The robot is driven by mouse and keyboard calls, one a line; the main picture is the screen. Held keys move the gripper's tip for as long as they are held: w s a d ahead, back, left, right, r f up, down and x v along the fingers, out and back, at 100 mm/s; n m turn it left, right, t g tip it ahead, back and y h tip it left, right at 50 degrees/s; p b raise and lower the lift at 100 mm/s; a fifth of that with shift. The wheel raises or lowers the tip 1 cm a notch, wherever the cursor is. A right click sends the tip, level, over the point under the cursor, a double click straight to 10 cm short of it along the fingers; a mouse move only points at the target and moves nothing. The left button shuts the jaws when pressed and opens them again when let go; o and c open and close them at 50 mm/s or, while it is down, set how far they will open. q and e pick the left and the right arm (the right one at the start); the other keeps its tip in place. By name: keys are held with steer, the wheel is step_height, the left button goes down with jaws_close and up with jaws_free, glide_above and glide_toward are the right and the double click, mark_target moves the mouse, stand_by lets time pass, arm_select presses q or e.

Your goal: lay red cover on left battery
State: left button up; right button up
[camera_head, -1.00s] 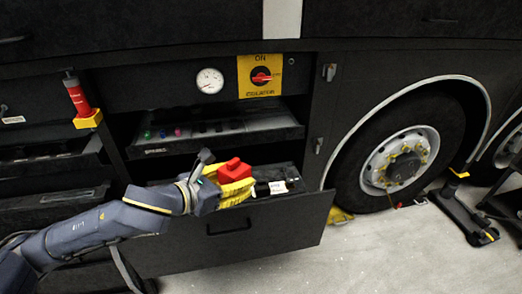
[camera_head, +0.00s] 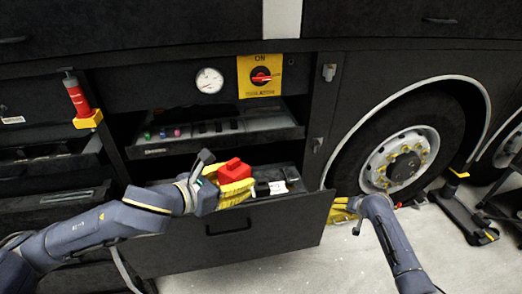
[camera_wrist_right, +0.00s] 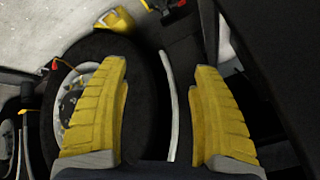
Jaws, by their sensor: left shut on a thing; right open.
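My left gripper (camera_head: 234,188) has yellow fingers and is shut on the red cover (camera_head: 234,170). It holds the cover over the open battery drawer (camera_head: 228,238). The left battery is hidden behind the gripper and cover, so I cannot tell whether the cover touches it. A dark part with a white label (camera_head: 278,187) shows in the drawer just right of the gripper. My right gripper is open and empty between its yellow fingers in the right wrist view (camera_wrist_right: 158,110). In the head view it is low, between the drawer and the wheel.
The wheel (camera_head: 402,160) stands right of the drawer, with a yellow chock (camera_wrist_right: 115,20) near it. Above the drawer are a shelf (camera_head: 215,139), a red isolator switch (camera_head: 261,76) and a gauge (camera_head: 209,81). A red-handled tool (camera_head: 77,97) stands at left. The floor in front is clear.

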steer(key=w+a+r+n+t+y, duration=0.1)
steer(key=w+a+r, duration=0.25)
steer(key=r, duration=0.45)
steer(key=w+a+r+y, duration=0.1)
steer(key=w+a+r, duration=0.1)
steer(key=a+r, duration=0.35)
steer(key=w+a+r+n+t+y, duration=0.1)
steer(key=w+a+r, duration=0.1)
steer(key=r, duration=0.7)
steer(key=s+a+r+n+y, duration=0.1)
steer(key=s+a+r+n, duration=0.1)
steer(key=a+r, duration=0.65)
steer(key=s+a+r+n+y, duration=0.15)
steer(key=a+r, duration=0.35)
steer(key=r, duration=0.7)
steer(key=s+a+r+n+y, duration=0.2)
steer(key=s+a+r+n, duration=0.1)
steer(key=s+a+r, duration=0.4)
steer(key=n+g+h, duration=0.2)
steer(key=n+g, duration=0.2)
steer(key=n, duration=0.2)
glide_toward(235, 165)
steer(key=shift+y, duration=0.25)
steer(key=x, duration=1.1)
steer(key=shift+w+f, duration=0.15)
steer(key=shift+f, duration=0.15)
steer(key=shift+c, duration=0.5)
